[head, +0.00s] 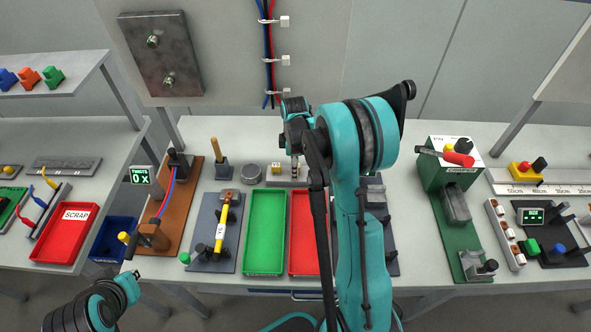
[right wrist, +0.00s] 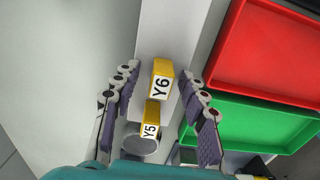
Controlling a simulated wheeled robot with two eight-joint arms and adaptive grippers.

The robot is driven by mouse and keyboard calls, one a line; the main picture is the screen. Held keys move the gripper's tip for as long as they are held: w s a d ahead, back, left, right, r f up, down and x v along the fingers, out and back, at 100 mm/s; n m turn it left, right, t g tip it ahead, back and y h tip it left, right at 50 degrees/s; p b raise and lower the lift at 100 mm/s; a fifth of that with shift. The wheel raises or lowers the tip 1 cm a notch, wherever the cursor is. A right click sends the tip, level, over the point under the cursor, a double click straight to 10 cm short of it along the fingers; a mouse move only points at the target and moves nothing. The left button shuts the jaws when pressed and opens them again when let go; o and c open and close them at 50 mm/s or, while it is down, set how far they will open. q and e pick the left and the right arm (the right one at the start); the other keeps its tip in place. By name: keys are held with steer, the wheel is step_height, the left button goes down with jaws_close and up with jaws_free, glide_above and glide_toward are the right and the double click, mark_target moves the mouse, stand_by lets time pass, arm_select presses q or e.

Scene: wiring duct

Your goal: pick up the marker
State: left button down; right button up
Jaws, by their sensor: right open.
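Two yellow markers stand in a line on a pale grey rail. The one labelled Y6 (right wrist: 162,80) is between the fingertips of my right gripper (right wrist: 161,75) in the right wrist view. The fingers are spread, with a gap on each side of it. The marker labelled Y5 (right wrist: 151,118) stands closer to the gripper's base in that view. In the head view a yellow marker (head: 276,170) shows left of my right gripper (head: 294,162), which hides the spot beside it. My left arm shows at the lower left, but its fingers do not.
Green tray (head: 265,268) and red tray (head: 300,205) lie in front of the rail (head: 272,183). A round grey disc (head: 252,173) stands left of the markers. The green crimper (head: 450,180) stands at right.

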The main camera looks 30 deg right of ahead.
steer(key=c, duration=0.8)
steer(key=shift+c, duration=0.2)
steer(key=shift+r, duration=0.1)
